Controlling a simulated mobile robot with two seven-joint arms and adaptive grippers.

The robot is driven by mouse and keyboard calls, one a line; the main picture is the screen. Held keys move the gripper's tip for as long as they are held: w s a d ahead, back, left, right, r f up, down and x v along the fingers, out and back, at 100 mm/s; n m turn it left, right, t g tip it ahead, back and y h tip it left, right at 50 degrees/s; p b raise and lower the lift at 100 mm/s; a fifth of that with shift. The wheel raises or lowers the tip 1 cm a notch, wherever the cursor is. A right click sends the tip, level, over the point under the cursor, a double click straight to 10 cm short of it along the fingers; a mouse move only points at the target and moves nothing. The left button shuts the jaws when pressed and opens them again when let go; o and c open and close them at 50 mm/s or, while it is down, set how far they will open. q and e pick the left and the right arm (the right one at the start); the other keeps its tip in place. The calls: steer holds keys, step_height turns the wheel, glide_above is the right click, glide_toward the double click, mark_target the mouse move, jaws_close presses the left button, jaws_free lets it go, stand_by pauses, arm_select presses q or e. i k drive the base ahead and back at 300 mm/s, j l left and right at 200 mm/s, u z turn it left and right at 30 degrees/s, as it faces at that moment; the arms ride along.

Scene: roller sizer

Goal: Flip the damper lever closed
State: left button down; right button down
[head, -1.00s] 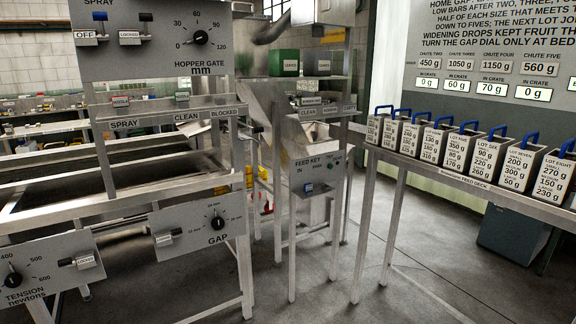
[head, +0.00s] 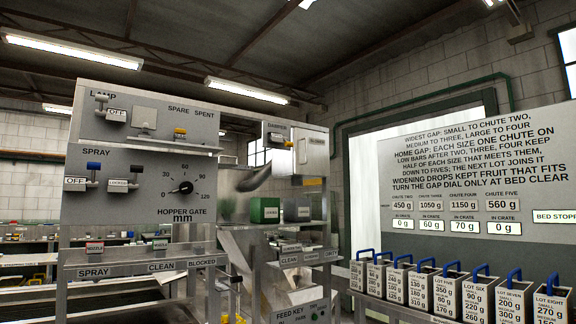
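The damper lever (head: 277,138) appears as a small handle with a dark and yellow part, just below a label that seems to read DAMPER. It is on a metal housing (head: 296,148) at the upper middle of the head view. The lever is small in the view, and I cannot tell whether it is set open or closed. Neither of my grippers is in view.
The hopper gate panel (head: 140,165) with its dial stands left of the damper housing. A green box (head: 265,210) sits on a shelf below it. Several lot bins with blue handles stand on the feed deck (head: 410,308) at right, below a large notice board (head: 455,165).

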mark_target(287, 144)
steer(key=i+l+u, duration=0.25)
steer(key=i+l, duration=0.2)
steer(key=i+l+u, duration=0.15)
steer(key=l, duration=0.25)
steer(key=i+l+u, duration=0.1)
steer(key=i+l, duration=0.15)
steer(key=i+l+u, duration=0.15)
steer(key=l, duration=0.3)
steer(key=i+l+u, duration=0.1)
steer(key=l, duration=0.25)
steer(key=i+l+u, duration=0.15)
steer(key=l, duration=0.25)
steer(key=i+l+u, duration=0.1)
steer(key=i+l, duration=0.15)
steer(key=l, duration=0.15)
